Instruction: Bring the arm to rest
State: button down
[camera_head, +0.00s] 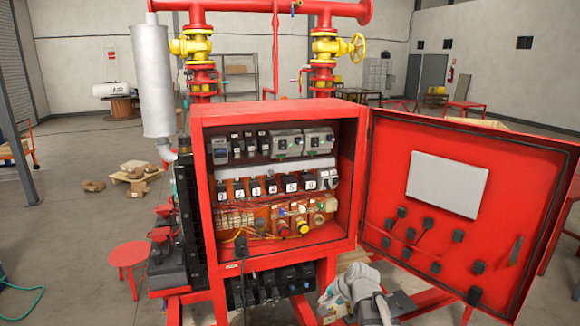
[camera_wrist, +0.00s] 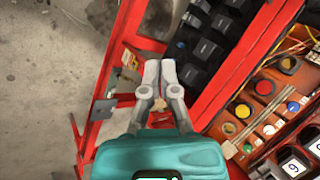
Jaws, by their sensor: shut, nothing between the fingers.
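My gripper (camera_wrist: 158,68) shows in the wrist view with its two pale fingers together and nothing between them. In that view it is beside the lower part of the red control cabinet, over the gap next to the black sockets (camera_wrist: 205,45). In the head view my arm's end (camera_head: 330,300) is low, right of the sockets under the cabinet (camera_head: 352,130) and below the open door. The fingertips are too small there to make out clearly.
The cabinet door (camera_head: 385,150) stands open to the right, above my arm. Red frame rails (camera_wrist: 110,70) run close by my gripper in the wrist view. A red stool (camera_head: 128,254) and cardboard pieces (camera_head: 135,172) are at the left. Grey floor (camera_head: 75,250) is clear between them.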

jog(key=s+d+f+n+g+h+b, duration=0.1)
jog(key=s+d+f+n+g+h, duration=0.1)
jog(key=s, duration=0.5)
jog(key=s+d+f+n+g+h+b, duration=0.1)
jog(key=s+d+f+n+g+h, duration=0.1)
jog(key=s, duration=0.6)
notch_tip(320, 180, down, 2)
jog(key=d+n+h, duration=0.1)
jog(key=d+n, duration=0.1)
jog(key=n, duration=0.1)
jog(key=shift+d+g, duration=0.35)
jog(key=shift+g, duration=0.05)
jog(key=shift+f, duration=0.1)
